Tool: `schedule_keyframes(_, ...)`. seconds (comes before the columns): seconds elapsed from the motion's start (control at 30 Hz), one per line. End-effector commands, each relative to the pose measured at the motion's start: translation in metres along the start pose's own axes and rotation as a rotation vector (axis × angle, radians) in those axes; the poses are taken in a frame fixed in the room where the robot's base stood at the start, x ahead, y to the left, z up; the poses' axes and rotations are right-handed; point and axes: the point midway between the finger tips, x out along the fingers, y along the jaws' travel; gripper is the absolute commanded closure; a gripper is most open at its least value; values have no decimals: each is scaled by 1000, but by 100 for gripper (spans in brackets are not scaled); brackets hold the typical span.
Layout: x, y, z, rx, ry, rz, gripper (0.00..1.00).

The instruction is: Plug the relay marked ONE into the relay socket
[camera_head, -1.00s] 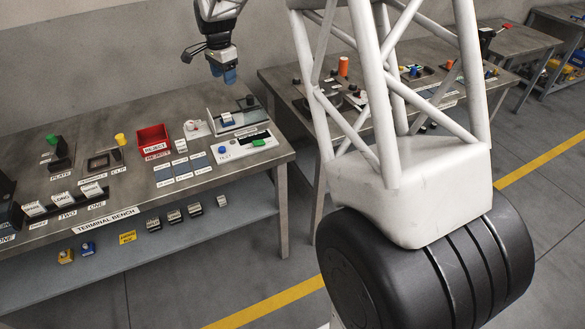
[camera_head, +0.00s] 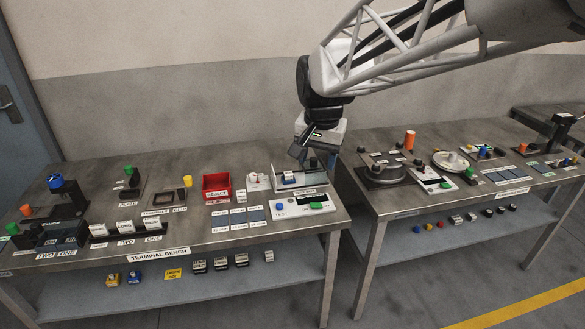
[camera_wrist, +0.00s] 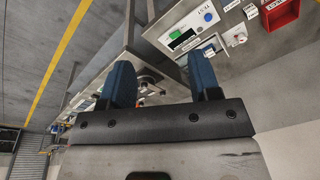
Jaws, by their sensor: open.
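My gripper (camera_head: 300,153) is above the right back part of the terminal bench, near the test station. In the wrist view its two blue fingers (camera_wrist: 162,78) are spread apart with nothing between them. A black block with a white top (camera_head: 153,226) stands on the bench above a label reading ONE, left of the middle. A similar block (camera_head: 125,227) stands beside it above a TWO label. I cannot tell for sure that these are relays. More TWO and ONE labels lie by dark blocks (camera_head: 62,236) at the left. I cannot make out which fixture is the relay socket.
The test station (camera_head: 300,203) with blue and green buttons is at the bench's right end; it also shows in the wrist view (camera_wrist: 190,38). A red reject bin (camera_head: 216,187) stands left of it. Several parts sit on the lower shelf (camera_head: 200,292). A second bench (camera_head: 425,202) stands right.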

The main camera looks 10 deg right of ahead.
Motion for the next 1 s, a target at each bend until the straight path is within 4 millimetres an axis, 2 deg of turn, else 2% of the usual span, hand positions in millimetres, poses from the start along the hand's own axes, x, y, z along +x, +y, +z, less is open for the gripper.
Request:
schedule_keyframes(0.03, -4, 8, 14, -31, 7, -4, 43)
schedule_keyframes(0.3, -12, 48, 84, -216, 34, -15, 43)
schedule_keyframes(0.6, -4, 91, 157, -414, 63, -20, 43)
schedule_keyframes(0.8, 2, 108, 187, -501, 76, -21, 43)
schedule_keyframes(1.0, 6, 114, 196, -530, 79, -20, 43)
